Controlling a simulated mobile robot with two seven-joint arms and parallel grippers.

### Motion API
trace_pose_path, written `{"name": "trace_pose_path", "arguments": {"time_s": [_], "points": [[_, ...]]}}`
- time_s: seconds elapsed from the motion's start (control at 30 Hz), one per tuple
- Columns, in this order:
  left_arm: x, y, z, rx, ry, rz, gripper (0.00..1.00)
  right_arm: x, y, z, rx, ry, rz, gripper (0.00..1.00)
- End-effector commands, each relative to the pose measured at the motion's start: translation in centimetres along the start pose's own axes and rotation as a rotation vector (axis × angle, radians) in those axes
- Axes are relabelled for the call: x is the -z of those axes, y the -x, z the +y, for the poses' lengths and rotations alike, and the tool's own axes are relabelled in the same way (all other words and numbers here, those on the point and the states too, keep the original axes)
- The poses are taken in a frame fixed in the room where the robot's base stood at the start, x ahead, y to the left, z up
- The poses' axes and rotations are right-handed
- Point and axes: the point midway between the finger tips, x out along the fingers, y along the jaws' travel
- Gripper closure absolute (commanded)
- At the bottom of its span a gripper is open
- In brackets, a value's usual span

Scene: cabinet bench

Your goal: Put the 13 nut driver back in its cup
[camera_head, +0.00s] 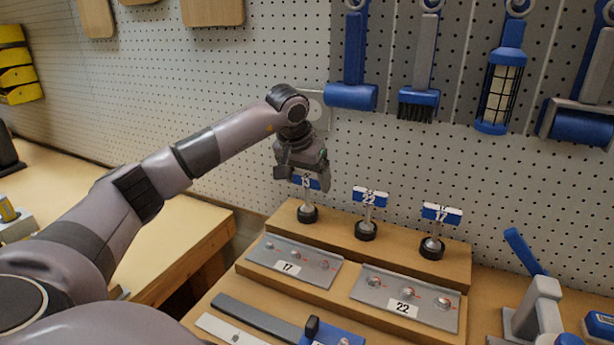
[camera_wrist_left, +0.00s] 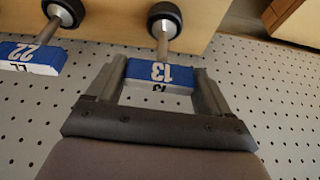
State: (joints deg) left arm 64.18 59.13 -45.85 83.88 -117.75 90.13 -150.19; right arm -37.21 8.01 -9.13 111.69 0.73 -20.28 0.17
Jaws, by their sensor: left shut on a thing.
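The 13 nut driver (camera_head: 307,183) has a blue and white handle marked 13 and a grey shaft pointing down. My left gripper (camera_head: 303,178) is shut on its handle, above the left end of the back wooden ledge. In the left wrist view the gripper (camera_wrist_left: 155,88) has one finger on each side of the handle (camera_wrist_left: 158,73). The shaft meets its round black cup (camera_head: 308,214), which also shows in the left wrist view (camera_wrist_left: 164,16). The shaft's lower end is hidden at the cup, so I cannot tell how deep it sits. My right gripper is not in view.
The 22 driver (camera_head: 370,197) and 17 driver (camera_head: 441,214) stand upright in cups to the right. Grey plates marked 17 (camera_head: 290,262) and 22 (camera_head: 405,300) lie in front. The pegboard (camera_head: 260,90) with hanging tools is close behind.

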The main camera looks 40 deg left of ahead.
Motion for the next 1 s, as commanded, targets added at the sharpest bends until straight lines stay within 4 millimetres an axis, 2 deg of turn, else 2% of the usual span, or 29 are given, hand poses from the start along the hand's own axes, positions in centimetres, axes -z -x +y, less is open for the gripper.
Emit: {"name": "trace_pose_path", "arguments": {"time_s": [0.37, 0.4, 0.43, 0.73, 1.0], "points": [[0.0, -0.1, 0.0, 0.000, 0.000, 0.002, 0.61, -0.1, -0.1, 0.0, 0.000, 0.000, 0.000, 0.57], [0.0, -0.1, 0.0, 0.000, 0.001, 0.002, 0.10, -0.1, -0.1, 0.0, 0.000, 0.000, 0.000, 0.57], [0.0, -0.1, 0.0, 0.000, 0.001, 0.002, 0.00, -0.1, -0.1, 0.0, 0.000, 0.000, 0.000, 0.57], [-0.1, 0.1, 0.0, 0.000, 0.000, 0.000, 0.00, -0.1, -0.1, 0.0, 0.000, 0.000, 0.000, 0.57], [0.0, 4.3, 0.0, 0.000, 0.001, 0.006, 0.00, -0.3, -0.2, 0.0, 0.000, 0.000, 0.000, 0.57]]}}
